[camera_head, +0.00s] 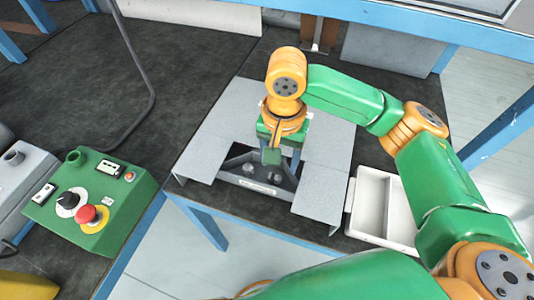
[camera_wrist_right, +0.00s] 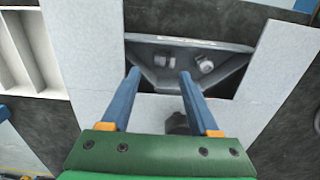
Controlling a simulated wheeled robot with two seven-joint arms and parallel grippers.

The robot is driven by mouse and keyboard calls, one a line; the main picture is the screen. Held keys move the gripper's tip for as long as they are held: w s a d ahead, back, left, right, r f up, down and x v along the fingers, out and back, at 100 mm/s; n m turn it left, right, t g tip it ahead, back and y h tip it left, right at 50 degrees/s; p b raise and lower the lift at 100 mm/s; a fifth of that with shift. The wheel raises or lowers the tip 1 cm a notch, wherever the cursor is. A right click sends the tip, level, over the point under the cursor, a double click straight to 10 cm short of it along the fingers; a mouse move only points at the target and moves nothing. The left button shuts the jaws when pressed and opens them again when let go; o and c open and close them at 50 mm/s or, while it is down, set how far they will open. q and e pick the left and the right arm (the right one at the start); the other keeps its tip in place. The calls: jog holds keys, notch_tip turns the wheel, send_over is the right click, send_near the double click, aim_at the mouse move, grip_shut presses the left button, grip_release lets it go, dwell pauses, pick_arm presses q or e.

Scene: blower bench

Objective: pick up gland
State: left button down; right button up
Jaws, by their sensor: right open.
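My right gripper (camera_head: 283,160) is over the opening in the pale grey bench plate, pointing down. In the right wrist view its two blue fingers (camera_wrist_right: 160,76) are apart with nothing held between them. Two small metallic fittings, one at left (camera_wrist_right: 161,60) and one at right (camera_wrist_right: 205,65), sit on a dark angled bracket (camera_wrist_right: 223,73) just beyond the fingertips. A dark round piece (camera_wrist_right: 178,122) shows between the fingers, partly hidden by the gripper body. I cannot tell which of these is the gland. My left gripper is not in view.
The grey plate (camera_head: 205,150) surrounds the opening. A white divided tray (camera_head: 368,205) stands right of it. A green control box (camera_head: 105,190) with a red button is at left, near a bent dark rod (camera_head: 152,85). Blue frame bars cross the back and right.

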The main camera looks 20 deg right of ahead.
aim_at(276, 177)
jog(key=shift+w+f, duration=0.65)
jog(key=shift+w, duration=0.05)
jog(key=f, duration=0.1)
jog(key=s+f, duration=0.1)
jog(key=f, duration=0.3)
jog(key=shift+s+a+f+b, duration=0.15)
jog(key=shift+a+b, duration=0.1)
jog(key=shift+b, duration=0.1)
jog(key=shift+w+f, duration=0.2)
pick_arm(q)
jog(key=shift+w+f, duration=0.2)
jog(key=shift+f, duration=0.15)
pick_arm(e)
grip_shut()
